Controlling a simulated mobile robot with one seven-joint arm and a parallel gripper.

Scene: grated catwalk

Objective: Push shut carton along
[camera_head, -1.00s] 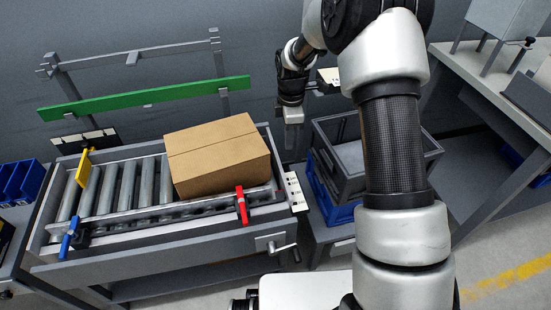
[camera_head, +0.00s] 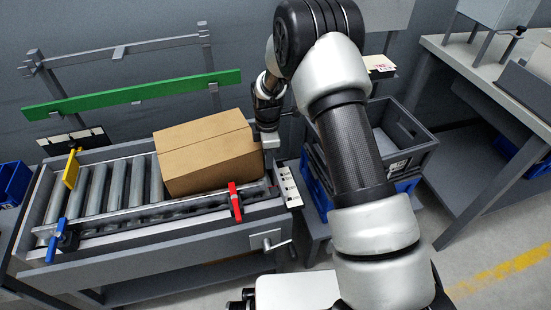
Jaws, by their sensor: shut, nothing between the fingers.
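A closed brown cardboard carton (camera_head: 208,157) sits on the right half of the roller conveyor (camera_head: 110,187). Its flaps are flat and a seam runs along the top. My gripper (camera_head: 270,143) is shut and empty at the carton's right end, with its fingertips pointing down. It is very close to the carton's right side. I cannot tell whether it touches.
Bare rollers lie left of the carton. A yellow marker (camera_head: 71,168) and a blue marker (camera_head: 57,238) stand at the conveyor's left end. A green bar (camera_head: 135,95) runs behind. A grey crate (camera_head: 405,140) is at right, and a workbench (camera_head: 490,90) stands farther right.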

